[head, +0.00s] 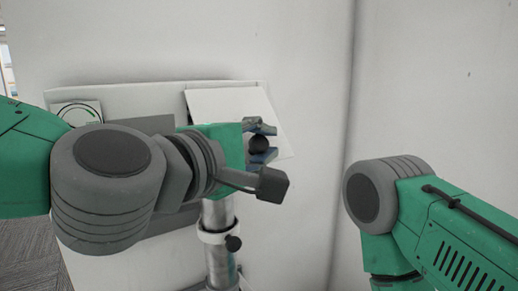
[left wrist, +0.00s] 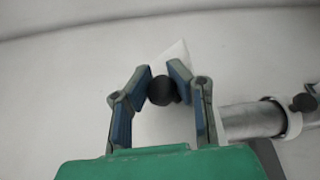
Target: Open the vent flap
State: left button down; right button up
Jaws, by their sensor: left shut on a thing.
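The vent flap (head: 225,103) is a white square plate on the wall panel, right of centre in it. It looks tilted out from the panel, its lower right corner reaching past the panel's edge. A round black knob (head: 259,144) sits in front of its lower part. My left gripper (head: 262,140) is shut on this knob. In the left wrist view, the blue finger pads of my left gripper (left wrist: 162,82) press the black knob (left wrist: 162,91) from both sides, with the white flap (left wrist: 174,58) behind it. My arm hides the flap's lower left part. My right gripper is out of the picture.
The white panel (head: 140,97) has a dial with a green mark (head: 76,113) at its upper left and a grey plate partly behind my arm. A metal pipe (head: 219,260) with a white collar and black knob stands below the flap. A wall corner runs right of it.

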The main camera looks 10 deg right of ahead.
pick_arm(q)
notch_tip(320, 180, up, 10)
jog(key=s+n+g+y+p, duration=0.1)
jog(key=n+g+p, duration=0.1)
jog(key=n, duration=0.4)
jog(key=shift+s+d+f+g+p, duration=0.15)
jog(key=shift+s+d+g+p, duration=0.15)
jog(key=shift+p, duration=0.2)
jog(key=shift+w+a, duration=0.1)
jog(key=c, duration=1.5)
grip_release()
jog(key=shift+o, duration=0.9)
jog(key=shift+w+a, duration=0.15)
jog(key=shift+a, duration=0.15)
jog(key=shift+s+a, duration=0.1)
jog(key=shift+s, duration=0.15)
